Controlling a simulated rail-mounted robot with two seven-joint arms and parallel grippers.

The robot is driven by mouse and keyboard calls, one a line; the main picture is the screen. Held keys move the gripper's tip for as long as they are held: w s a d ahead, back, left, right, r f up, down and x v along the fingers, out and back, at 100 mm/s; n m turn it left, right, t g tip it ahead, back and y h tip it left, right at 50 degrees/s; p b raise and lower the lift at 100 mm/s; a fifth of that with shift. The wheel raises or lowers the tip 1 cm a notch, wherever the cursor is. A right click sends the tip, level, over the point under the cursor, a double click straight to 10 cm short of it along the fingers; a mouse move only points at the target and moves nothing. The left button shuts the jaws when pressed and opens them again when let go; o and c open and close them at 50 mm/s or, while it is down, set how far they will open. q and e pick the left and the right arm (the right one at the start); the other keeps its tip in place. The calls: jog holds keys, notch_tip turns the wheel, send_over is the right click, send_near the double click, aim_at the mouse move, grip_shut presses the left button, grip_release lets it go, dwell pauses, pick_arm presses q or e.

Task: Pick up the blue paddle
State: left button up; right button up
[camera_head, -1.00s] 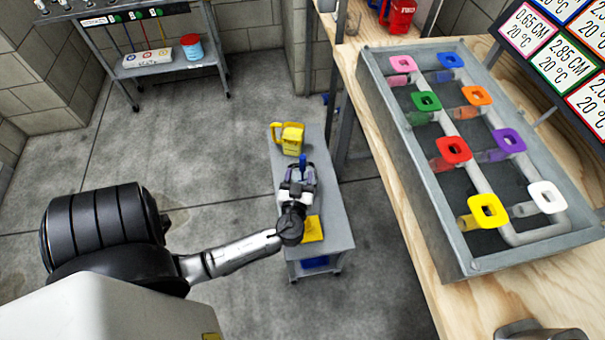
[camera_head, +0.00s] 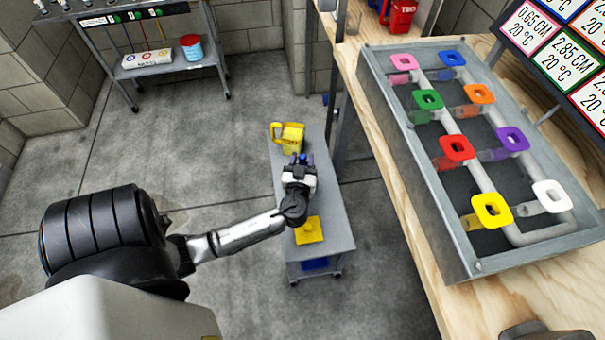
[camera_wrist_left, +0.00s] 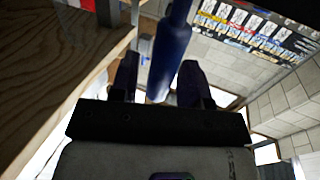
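The blue paddle (camera_head: 303,157) shows only as a small blue bit at my left gripper in the head view. In the left wrist view the paddle (camera_wrist_left: 172,45) is a dark blue shaft running up between the two fingers, with a narrow gap on each side. Its far end is cut off by the frame. My left gripper (camera_head: 301,164) is over the small grey cart, its fingers apart around the shaft. My right gripper is not in view.
The grey cart (camera_head: 338,222) carries a yellow jug (camera_head: 288,137) behind the gripper and a yellow flat piece (camera_head: 309,231) in front. The wooden bench (camera_head: 425,262) with a grey tray (camera_head: 452,262) of coloured square-topped pieces stands to the right. Open floor lies left.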

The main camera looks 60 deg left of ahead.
pick_arm(q)
grip_shut()
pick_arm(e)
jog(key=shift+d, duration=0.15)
